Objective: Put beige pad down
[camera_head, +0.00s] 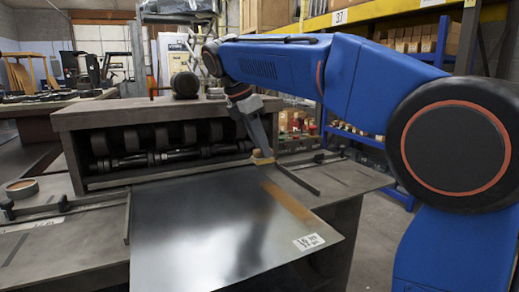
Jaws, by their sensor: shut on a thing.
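The beige pad (262,160) is small and shows at the tip of my gripper (260,152). My gripper is shut on it, at the far right part of the metal sheet (190,225). The pad is at or just above the surface near the machine's front; I cannot tell whether it touches. The fingers are small and partly hidden by the pad. The sheet is dark, shiny and flat, with a white label (308,242) at its front right corner.
A forming machine (130,120) with a row of rollers stands behind the sheet. Guide bars (298,180) flank the sheet. A tape roll (21,188) lies on the left bench. Shelves with boxes (420,40) stand at the back right.

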